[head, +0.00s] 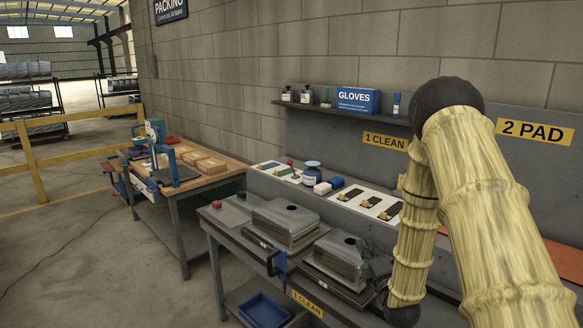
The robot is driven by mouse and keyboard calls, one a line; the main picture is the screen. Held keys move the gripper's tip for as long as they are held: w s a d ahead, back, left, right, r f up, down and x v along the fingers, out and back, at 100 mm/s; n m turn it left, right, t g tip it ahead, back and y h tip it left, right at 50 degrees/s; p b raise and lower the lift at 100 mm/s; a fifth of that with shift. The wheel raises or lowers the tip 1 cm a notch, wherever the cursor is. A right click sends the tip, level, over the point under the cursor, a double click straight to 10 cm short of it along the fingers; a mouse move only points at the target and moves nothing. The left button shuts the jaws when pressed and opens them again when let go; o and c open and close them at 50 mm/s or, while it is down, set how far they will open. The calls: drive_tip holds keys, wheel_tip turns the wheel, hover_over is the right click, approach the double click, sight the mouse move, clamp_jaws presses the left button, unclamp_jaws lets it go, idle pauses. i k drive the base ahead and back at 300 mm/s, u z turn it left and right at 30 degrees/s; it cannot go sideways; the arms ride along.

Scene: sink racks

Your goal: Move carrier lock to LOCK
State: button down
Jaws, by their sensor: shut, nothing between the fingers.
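No lettering reading LOCK is legible, so I cannot tell for sure which part is the carrier lock. A blue upright piece with a black loop-like handle (276,262) stands at the front edge of the bench, between two grey block-like stacks. The left stack (285,224) sits on a dark plate. The right stack (340,256) sits on another dark plate, partly hidden by my arm. My yellow-sleeved arm bends down at the right, its black wrist low beside the right stack. My gripper's fingers cannot be made out there.
A raised ledge behind the stacks holds a blue-and-white jar (312,173) and white cards with dark pieces (371,203). A blue bin (264,309) is on the lower shelf. A wooden-topped packing table (205,182) stands left, with open floor in front.

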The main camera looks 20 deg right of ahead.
sight(290, 162)
drive_tip(key=u, duration=0.05)
drive_tip(key=i, duration=1.95)
